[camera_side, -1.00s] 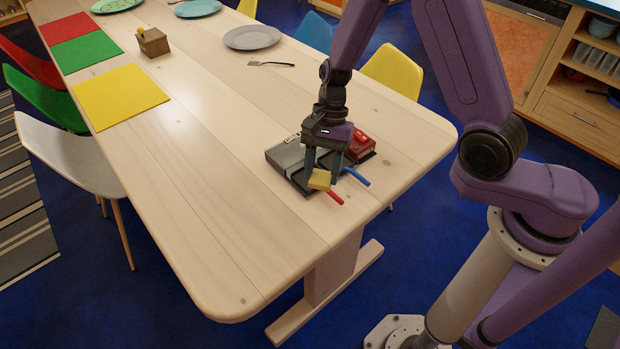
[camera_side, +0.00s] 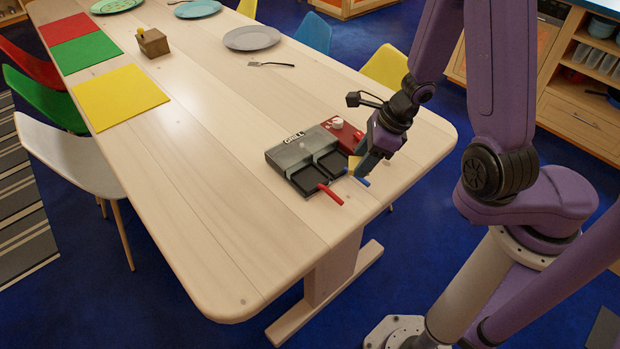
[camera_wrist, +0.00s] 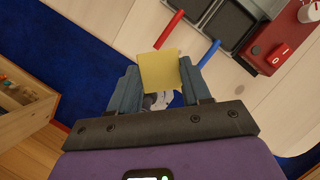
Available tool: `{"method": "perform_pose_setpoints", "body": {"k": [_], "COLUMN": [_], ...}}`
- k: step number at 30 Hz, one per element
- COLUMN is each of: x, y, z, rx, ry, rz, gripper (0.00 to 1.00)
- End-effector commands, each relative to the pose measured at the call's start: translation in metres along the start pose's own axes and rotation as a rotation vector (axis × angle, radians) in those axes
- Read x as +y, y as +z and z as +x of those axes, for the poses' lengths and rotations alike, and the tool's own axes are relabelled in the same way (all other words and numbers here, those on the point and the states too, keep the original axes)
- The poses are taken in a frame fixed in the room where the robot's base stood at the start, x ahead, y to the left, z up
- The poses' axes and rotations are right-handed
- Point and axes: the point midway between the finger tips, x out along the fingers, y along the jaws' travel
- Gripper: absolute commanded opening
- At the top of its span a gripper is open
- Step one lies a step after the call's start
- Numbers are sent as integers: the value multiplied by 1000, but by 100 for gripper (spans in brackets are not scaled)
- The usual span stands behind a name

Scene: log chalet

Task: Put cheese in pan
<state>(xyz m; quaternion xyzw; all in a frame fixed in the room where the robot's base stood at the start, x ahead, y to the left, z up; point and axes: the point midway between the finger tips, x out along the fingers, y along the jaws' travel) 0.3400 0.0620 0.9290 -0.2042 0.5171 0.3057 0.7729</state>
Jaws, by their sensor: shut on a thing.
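My gripper (camera_wrist: 160,88) is shut on a yellow slice of cheese (camera_wrist: 158,70), which sticks out between the fingertips in the wrist view. Two small dark square pans sit side by side in the grill's front: one with a red handle (camera_side: 330,194) and one with a blue handle (camera_wrist: 209,54). The red-handled pan (camera_side: 308,180) looks empty. The blue-handled pan (camera_wrist: 230,26) also looks empty. The cheese is apart from both pans.
The grey grill (camera_side: 290,152) has a red control box (camera_side: 345,134) with a white knob. The wooden table (camera_side: 200,200) is clear to the left.

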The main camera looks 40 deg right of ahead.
Motion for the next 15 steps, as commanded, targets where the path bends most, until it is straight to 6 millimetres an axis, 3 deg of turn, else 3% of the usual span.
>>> {"method": "perform_pose_setpoints", "body": {"k": [15], "x": [-15], "y": [15], "z": [19], "rx": [0], "ry": [-3], "rz": [10], "gripper": [19]}}
